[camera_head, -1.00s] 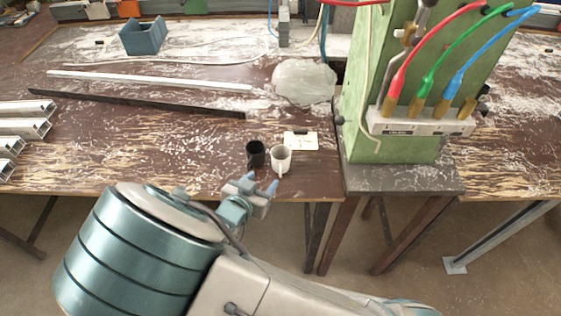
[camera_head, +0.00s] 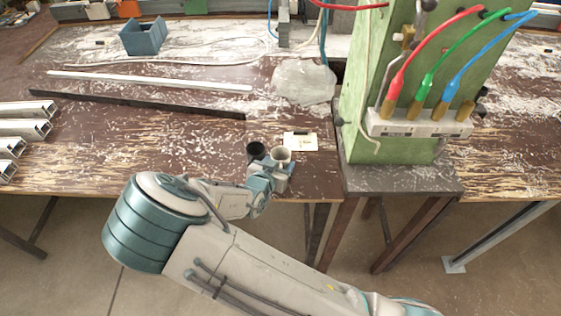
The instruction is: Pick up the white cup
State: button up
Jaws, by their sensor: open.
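The white cup (camera_head: 281,154) stands upright near the front edge of the brown workbench, with its lower part hidden behind my gripper. A black cup (camera_head: 255,150) stands just to its left, also partly covered. My gripper (camera_head: 276,164) is open at the near side of the white cup, its fingers overlapping the cup in the picture. I cannot tell whether the fingers are around the cup or touching it.
A small white card (camera_head: 301,141) lies behind and right of the cups. A green machine (camera_head: 389,110) with coloured hoses stands to the right. A crumpled translucent bag (camera_head: 303,81) lies behind.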

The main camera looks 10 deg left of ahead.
aim_at(285, 150)
jog(key=shift+w+f, duration=0.15)
jog(key=shift+w, duration=0.15)
jog(key=c, duration=0.7)
jog(key=shift+r, duration=0.2)
jog(key=shift+r, duration=0.5)
jog(key=r, duration=0.3)
jog(key=shift+s+d+b, duration=0.2)
jog(key=shift+b, duration=0.2)
jog(key=shift+s+d+r+b, duration=0.15)
jog(key=shift+s+d+r, duration=0.95)
jog(key=shift+d, duration=0.45)
jog(key=shift+s+d+r+b, duration=0.1)
jog(key=shift+s+d+r, duration=0.95)
jog(key=shift+d, duration=0.55)
jog(key=shift+s+d+r+b, duration=0.15)
jog(key=shift+s+d+r, duration=0.9)
jog(key=shift+d, duration=0.5)
